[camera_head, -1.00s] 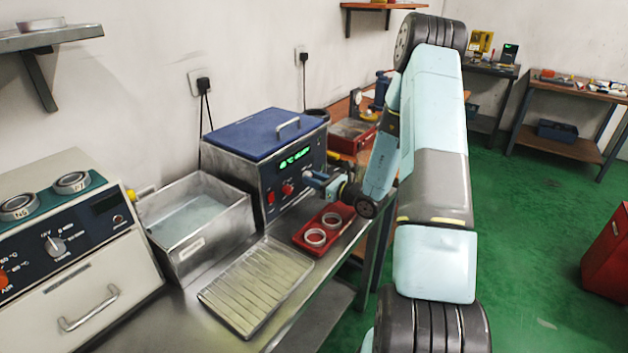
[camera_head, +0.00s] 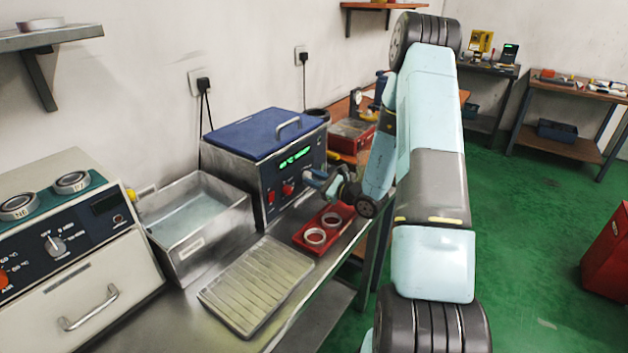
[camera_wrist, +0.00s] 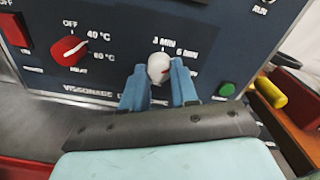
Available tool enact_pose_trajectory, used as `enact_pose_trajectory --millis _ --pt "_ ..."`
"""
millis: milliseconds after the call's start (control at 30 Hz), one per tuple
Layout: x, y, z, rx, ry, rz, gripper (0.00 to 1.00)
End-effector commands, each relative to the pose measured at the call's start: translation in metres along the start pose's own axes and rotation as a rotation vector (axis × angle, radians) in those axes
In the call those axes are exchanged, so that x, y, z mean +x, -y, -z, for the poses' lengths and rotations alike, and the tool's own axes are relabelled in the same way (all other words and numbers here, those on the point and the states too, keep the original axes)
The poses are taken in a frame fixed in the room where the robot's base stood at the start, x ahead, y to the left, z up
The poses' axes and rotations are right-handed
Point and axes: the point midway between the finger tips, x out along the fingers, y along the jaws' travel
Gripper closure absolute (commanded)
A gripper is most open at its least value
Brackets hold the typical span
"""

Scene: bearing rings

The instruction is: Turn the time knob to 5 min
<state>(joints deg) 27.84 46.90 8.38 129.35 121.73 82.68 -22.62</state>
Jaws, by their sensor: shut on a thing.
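The time knob (camera_wrist: 158,68) is a pale round knob on the dark front panel of the blue-lidded cleaner (camera_head: 265,140). In the wrist view, labels that read like 3 MIN and 5 or 6 MIN stand above it. My gripper (camera_wrist: 159,73) is shut on the knob, one blue finger on each side. The knob's pointer is mostly hidden, so its exact setting cannot be told. In the head view my gripper (camera_head: 318,178) is at the panel's right side and hides the knob. The green display (camera_head: 295,158) is lit, its text too blurred to read surely.
A red heat knob (camera_wrist: 70,50) with OFF, 40 °C and 60 °C labels is left of the time knob. A green button (camera_wrist: 227,90) is to the right. A red tray with rings (camera_head: 325,228) lies below my wrist, beside a ribbed metal tray (camera_head: 258,285).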

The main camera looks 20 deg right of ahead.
Motion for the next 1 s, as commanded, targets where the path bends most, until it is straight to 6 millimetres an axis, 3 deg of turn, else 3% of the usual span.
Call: enact_pose_trajectory --millis 167,200,433,767,1000 --pt "0.000 0.000 0.000 0.001 -0.001 0.000 1.00" --pt "0.000 0.000 0.000 0.002 -0.001 0.000 0.70" --pt "0.000 0.000 0.000 0.002 0.000 0.000 0.48" --pt "-0.003 0.000 0.000 0.003 0.000 0.000 0.46" --pt "-0.035 0.000 0.001 0.004 -0.002 0.001 0.46"
